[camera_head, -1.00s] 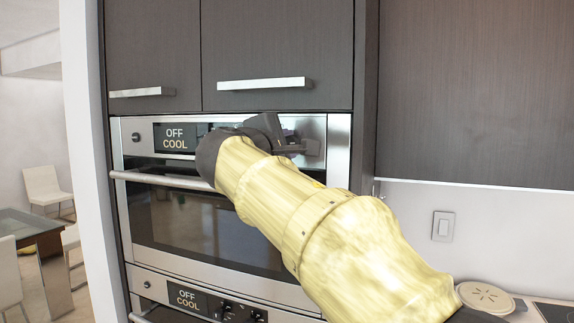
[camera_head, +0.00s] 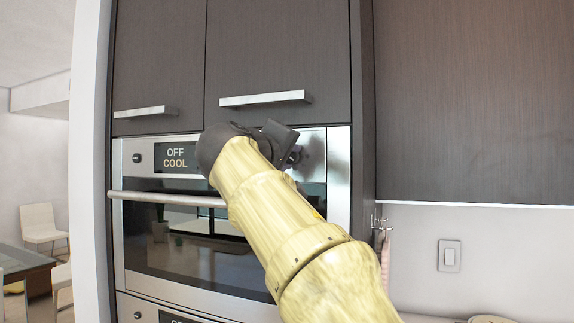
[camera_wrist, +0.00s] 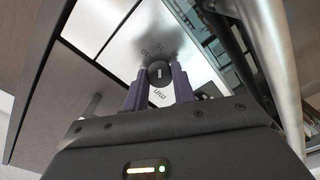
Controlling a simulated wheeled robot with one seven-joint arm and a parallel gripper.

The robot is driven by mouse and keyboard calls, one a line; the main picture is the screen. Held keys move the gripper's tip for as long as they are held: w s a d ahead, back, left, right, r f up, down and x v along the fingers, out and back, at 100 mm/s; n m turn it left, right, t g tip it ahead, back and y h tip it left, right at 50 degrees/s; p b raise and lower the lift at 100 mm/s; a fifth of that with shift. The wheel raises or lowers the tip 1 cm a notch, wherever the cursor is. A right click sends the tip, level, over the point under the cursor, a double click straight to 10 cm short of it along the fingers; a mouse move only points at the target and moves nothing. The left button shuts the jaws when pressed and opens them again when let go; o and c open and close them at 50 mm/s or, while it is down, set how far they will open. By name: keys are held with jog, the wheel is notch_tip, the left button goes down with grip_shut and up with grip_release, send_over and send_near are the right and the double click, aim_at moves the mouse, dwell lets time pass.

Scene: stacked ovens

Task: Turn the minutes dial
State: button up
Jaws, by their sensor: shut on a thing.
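The minutes dial (camera_wrist: 158,72) is a small round dark knob with a light mark, on the steel panel of the upper oven. The letters "min" and printed numbers show around it in the wrist view. My gripper (camera_wrist: 158,86) has one finger on each side of the dial and is shut on it. In the head view my gripper (camera_head: 291,157) is at the right part of the oven panel (camera_head: 338,165), and my wrist hides most of the area around the dial. The upper oven's display (camera_head: 175,157) reads OFF COOL.
A long bar handle (camera_head: 165,199) crosses the upper oven door (camera_head: 180,245) below the panel. Dark cabinets with a bar handle (camera_head: 265,98) are just above. A second oven is below, mostly out of view. A wall with a switch (camera_head: 449,256) is at the right.

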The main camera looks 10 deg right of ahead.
jog(key=shift+f+m, duration=0.1)
jog(key=shift+m, duration=0.3)
jog(key=o, duration=1)
jog(key=b+v, duration=0.2)
jog(key=v, duration=1.5)
jog(key=shift+s+a, duration=0.1)
